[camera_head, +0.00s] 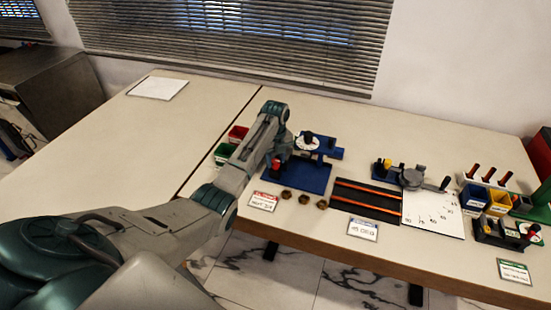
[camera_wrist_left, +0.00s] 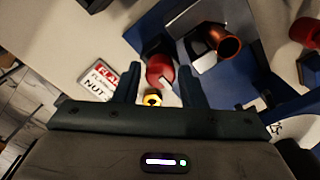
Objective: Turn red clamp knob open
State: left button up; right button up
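The red clamp knob (camera_wrist_left: 160,69) is a round red cylinder beside the blue base plate (camera_wrist_left: 275,85) of a fixture. In the wrist view it appears between the two dark fingertips of my left gripper (camera_wrist_left: 157,80), with gaps on both sides. The fingers are open and hold nothing; I cannot tell how deep the knob sits between them. A copper tube (camera_wrist_left: 227,45) with a flared end rises to its right, by a grey metal block. In the head view the left gripper is over the left part of the blue fixture (camera_head: 300,177), and the red knob (camera_head: 276,165) shows below the wrist. My right gripper is out of view.
Red (camera_head: 238,133) and green (camera_head: 224,153) bins stand left of the fixture. Brass nuts (camera_head: 303,198) and a red-lettered card (camera_head: 263,201) lie in front. A tube rack (camera_head: 367,204) and an angle-marked bender sheet (camera_head: 432,213) are to the right. The left table is mostly clear.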

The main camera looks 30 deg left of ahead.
pick_arm(q)
jog(key=c, duration=0.6)
